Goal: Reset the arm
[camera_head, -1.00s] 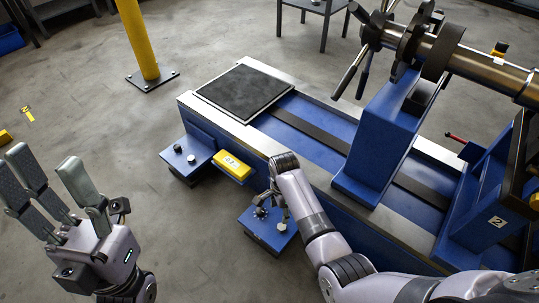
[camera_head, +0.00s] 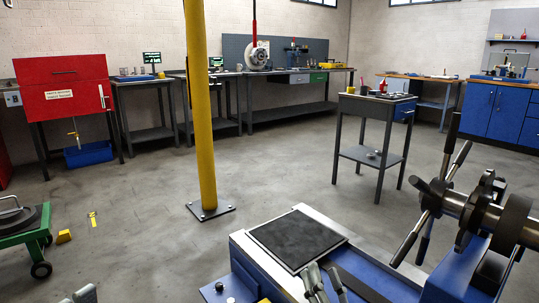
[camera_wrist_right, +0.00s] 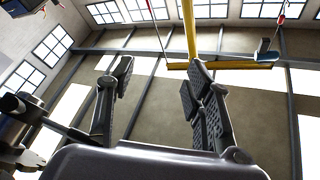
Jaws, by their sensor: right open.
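My right gripper (camera_head: 325,273) shows at the bottom edge of the head view, in front of the blue machine bed (camera_head: 262,268). Its fingers point up, and the rest of the arm is below the frame. In the right wrist view the same gripper (camera_wrist_right: 158,72) is open, with its two fingers well apart and nothing between them. Behind them are the upper walls, windows and roof beams. Only the fingertips of my left gripper (camera_head: 84,293) show, at the bottom left of the head view; its opening is hidden.
The rotor shaft (camera_head: 484,222) lies at the right, with spokes sticking out. A yellow post (camera_head: 200,120) stands behind the bed. A small grey table (camera_head: 372,155) is beyond the bed, and a green cart (camera_head: 24,232) is at the left.

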